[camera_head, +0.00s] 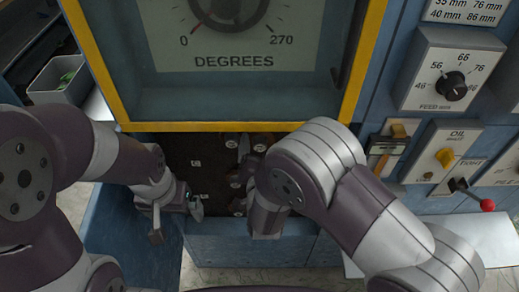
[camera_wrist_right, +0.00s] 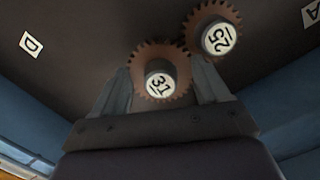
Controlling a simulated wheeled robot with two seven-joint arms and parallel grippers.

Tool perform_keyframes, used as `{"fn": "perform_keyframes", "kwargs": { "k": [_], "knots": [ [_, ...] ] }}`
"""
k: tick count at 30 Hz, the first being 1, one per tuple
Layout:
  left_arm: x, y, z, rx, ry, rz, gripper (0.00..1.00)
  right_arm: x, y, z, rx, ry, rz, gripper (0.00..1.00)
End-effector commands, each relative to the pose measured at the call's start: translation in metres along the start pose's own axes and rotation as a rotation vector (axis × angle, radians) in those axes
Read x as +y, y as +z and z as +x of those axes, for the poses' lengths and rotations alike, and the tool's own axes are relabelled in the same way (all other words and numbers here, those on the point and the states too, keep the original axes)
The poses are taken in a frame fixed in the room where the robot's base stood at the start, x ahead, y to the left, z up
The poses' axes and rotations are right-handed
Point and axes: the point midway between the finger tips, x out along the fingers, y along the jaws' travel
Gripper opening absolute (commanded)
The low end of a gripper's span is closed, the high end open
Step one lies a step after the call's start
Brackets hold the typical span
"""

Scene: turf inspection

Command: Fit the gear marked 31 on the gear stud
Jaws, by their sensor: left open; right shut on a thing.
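The gear marked 31 (camera_wrist_right: 150,58) is a brown toothed disc with a white numbered hub. It sits between the two fingers of my right gripper (camera_wrist_right: 163,72) in the right wrist view, and the gripper is shut on it. A second brown gear marked 25 (camera_wrist_right: 216,38) is right beside it, up and to the right. My left gripper (camera_head: 178,220) is open and empty at the left side of the dark recess in the head view. My right forearm hides much of the recess's right side there. I cannot make out the gear stud.
The dark recess (camera_head: 210,165) holds several small white tags, and tags D (camera_wrist_right: 31,44) and A (camera_wrist_right: 312,13) show in the wrist view. A yellow-framed dial panel (camera_head: 232,60) stands above it. A grey bin (camera_head: 60,82) is at left; a red-knobbed lever (camera_head: 487,205) is at right.

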Motion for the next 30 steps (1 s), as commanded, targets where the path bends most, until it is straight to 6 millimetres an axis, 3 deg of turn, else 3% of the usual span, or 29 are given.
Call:
{"fn": "perform_keyframes", "kwargs": {
  "k": [14, 15, 17, 30],
  "knots": [
    [0.0, 0.0, 0.003, 0.0, 0.0, 0.0, 1.0, 0.0, -0.002, 0.012, 0.002, -0.001, 0.001, 0.34],
    [0.0, 0.0, 0.003, 0.0, 0.0, 0.0, 1.0, -0.001, -0.002, 0.012, 0.002, -0.002, 0.001, 0.84],
    [0.0, 0.0, 0.003, 0.0, 0.0, 0.0, 1.0, -0.001, -0.003, 0.012, 0.002, -0.002, 0.001, 1.0],
    [0.0, 0.0, 0.003, 0.0, 0.0, 0.0, 1.0, -0.002, -0.002, 0.011, 0.002, -0.005, 0.002, 1.0]
  ]
}}
